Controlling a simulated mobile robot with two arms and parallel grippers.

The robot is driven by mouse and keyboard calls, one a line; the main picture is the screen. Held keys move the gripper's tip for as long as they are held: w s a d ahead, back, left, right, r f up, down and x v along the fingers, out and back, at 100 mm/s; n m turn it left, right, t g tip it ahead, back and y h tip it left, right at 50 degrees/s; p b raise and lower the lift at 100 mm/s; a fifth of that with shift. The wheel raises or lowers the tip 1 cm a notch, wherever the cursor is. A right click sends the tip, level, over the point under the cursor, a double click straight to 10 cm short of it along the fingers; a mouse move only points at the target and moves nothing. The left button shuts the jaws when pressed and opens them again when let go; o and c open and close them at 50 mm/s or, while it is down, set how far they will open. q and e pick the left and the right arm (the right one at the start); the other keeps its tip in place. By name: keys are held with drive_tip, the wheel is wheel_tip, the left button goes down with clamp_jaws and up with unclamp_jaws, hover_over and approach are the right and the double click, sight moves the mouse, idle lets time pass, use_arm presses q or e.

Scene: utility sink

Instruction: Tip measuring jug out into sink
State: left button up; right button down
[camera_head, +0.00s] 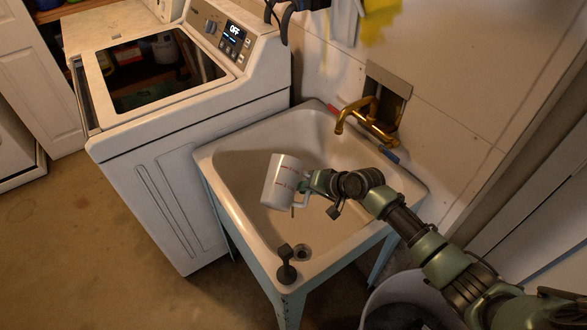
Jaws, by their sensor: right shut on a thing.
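The white measuring jug (281,182) with red markings is over the basin of the sink (231,200), leaning a little to one side. My right gripper (309,186) is shut on the jug at its handle side, with the arm coming in from the lower right. What is inside the jug cannot be seen.
A brass faucet (362,116) stands at the sink's back edge. A white washing machine (190,130) stands left of the sink. A round bin (400,302) is at the lower right.

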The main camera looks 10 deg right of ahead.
drive_tip(key=shift+r, duration=0.15)
idle(0.3)
drive_tip(key=shift+w+d+r+m+g+y+b, duration=0.1)
drive_tip(key=shift+w+r+m+g+y+b, duration=0.3)
drive_tip(key=shift+g+b, duration=0.4)
idle(0.6)
drive_tip(key=shift+s+r+m+g+y+p, duration=0.3)
drive_tip(key=shift+g+y+p, duration=0.1)
drive_tip(key=shift+y+p, duration=0.15)
idle(0.8)
drive_tip(key=shift+r+m+g+y, duration=0.2)
drive_tip(key=shift+m+g+y, duration=0.1)
drive_tip(key=shift+g, duration=0.1)
idle(0.7)
